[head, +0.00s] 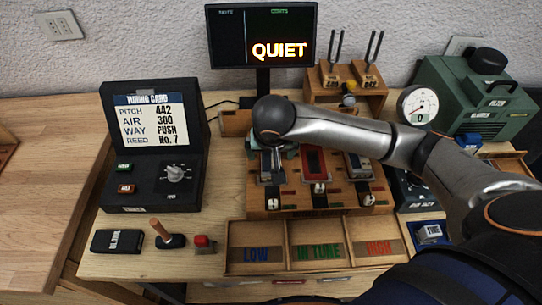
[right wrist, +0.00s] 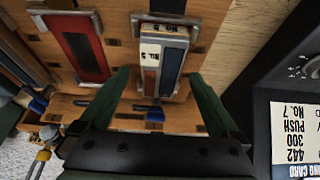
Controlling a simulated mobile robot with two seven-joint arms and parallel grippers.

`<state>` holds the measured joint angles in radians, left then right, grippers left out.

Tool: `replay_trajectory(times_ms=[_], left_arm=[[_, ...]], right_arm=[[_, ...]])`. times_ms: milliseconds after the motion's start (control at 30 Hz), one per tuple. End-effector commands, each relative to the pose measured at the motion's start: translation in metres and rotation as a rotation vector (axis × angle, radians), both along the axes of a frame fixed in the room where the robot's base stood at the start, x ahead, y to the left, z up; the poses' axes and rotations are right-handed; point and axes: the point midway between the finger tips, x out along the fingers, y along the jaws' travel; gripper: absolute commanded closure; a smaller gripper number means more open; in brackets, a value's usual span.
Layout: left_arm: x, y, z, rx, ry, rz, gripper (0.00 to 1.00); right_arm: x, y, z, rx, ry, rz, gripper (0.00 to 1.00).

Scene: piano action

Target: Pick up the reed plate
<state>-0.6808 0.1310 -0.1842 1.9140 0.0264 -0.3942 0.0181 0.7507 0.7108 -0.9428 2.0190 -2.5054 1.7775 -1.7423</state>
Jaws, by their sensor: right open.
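A wooden fixture (head: 325,207) carries three slots side by side. In the left slot lies a narrow metal reed plate (head: 272,168), partly covered by my arm. In the right wrist view the plate (right wrist: 166,68) shows dark and reddish strips in a metal frame, with a small number label I cannot read surely. A red plate (head: 314,163) fills the middle slot, and it also shows in the right wrist view (right wrist: 82,48). My right gripper (right wrist: 158,76) is open, its green fingers on either side of the left slot's plate. My left gripper is not in view.
Trays marked LOW, IN TUNE and HIGH (head: 312,268) lie in front of the fixture. The tuning card stand (head: 190,152) is at left and reads REED No. 7. The tuning-fork rack (head: 345,92) and green machine (head: 475,100) stand behind. The screen (head: 262,50) reads QUIET.

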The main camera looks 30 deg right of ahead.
Motion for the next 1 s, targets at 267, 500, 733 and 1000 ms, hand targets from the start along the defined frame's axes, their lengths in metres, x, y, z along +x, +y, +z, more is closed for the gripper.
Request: replay_trajectory(times_ms=[267,500,733,1000], left_arm=[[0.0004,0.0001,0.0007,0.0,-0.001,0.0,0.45],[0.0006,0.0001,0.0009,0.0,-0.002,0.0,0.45],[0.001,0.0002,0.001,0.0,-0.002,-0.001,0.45],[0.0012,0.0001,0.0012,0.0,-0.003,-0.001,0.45]], right_arm=[[0.0031,-0.0012,-0.0083,0.0,-0.001,0.0,0.03],[0.003,-0.0012,-0.008,0.0,-0.001,0.0,0.23],[0.003,-0.0013,-0.0079,0.0,-0.001,0.0,0.49],[0.0029,-0.0014,-0.0079,0.0,-0.001,0.0,0.79]])
